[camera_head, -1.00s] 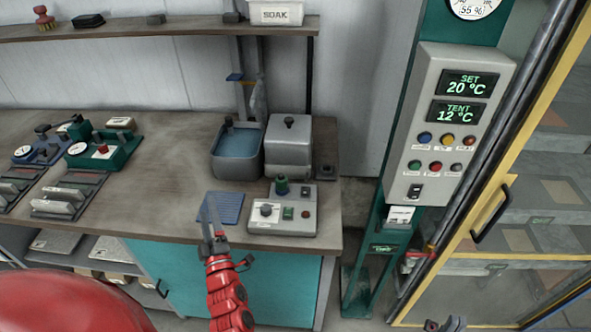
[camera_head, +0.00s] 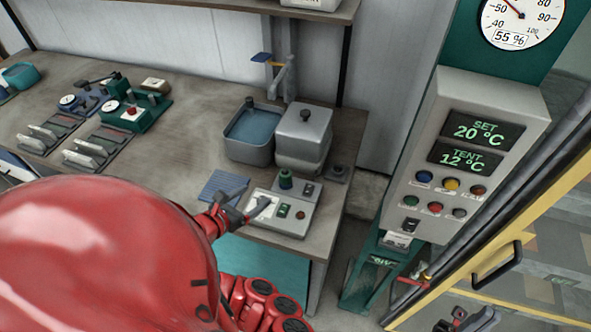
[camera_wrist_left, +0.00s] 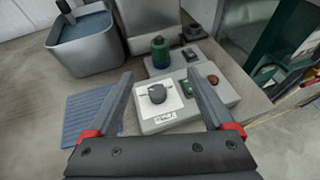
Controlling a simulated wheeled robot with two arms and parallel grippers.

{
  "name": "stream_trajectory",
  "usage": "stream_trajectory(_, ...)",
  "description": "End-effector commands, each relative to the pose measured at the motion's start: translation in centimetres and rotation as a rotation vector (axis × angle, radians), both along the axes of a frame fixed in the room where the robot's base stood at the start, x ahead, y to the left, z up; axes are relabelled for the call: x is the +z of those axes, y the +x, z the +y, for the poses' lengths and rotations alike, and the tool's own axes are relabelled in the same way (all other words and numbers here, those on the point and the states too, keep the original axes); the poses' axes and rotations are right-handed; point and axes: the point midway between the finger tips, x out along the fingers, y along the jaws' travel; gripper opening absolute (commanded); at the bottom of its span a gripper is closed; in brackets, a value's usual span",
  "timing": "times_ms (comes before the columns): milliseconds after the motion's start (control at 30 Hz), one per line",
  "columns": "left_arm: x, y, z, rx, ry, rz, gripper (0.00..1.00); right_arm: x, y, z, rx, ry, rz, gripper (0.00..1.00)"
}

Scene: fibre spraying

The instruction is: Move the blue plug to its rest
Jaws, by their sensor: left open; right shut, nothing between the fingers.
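I cannot single out a blue plug or its rest with certainty. A small green cylinder with a dark blue ring (camera_wrist_left: 160,50) stands upright at the back of a grey control box (camera_head: 290,226); in the head view it is a dark green knob (camera_head: 286,178). The box also has a dark dial knob (camera_wrist_left: 157,93) on a white plate. My left gripper (camera_head: 243,203) is open above the box; in the left wrist view its fingers (camera_wrist_left: 159,76) are spread either side of the dial, with nothing held. My right gripper (camera_head: 465,318) is shut and empty at the bottom right.
A ribbed blue mat (camera_head: 222,186) lies left of the box. Behind stand a metal water bath (camera_head: 248,152) and a lidded grey container (camera_head: 302,138). A tall control panel (camera_head: 475,95) stands right of the bench. Green and blue clamp devices sit at the left.

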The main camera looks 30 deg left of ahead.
Motion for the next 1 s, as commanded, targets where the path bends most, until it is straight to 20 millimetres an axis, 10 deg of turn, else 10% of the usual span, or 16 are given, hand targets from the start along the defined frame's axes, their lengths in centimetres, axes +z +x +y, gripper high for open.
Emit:
stream_trajectory(633, -4.5, 9.2, -0.5, -0.008, -0.004, -0.006, 0.86, -11.5, -0.1, 0.0, 0.0, 0.0, 0.0, 0.0)
stream_trajectory(1000, -4.6, 11.7, -0.4, -0.003, -0.006, -0.002, 0.86, -12.5, -0.1, 0.0, 0.0, 0.0, 0.0, 0.0)
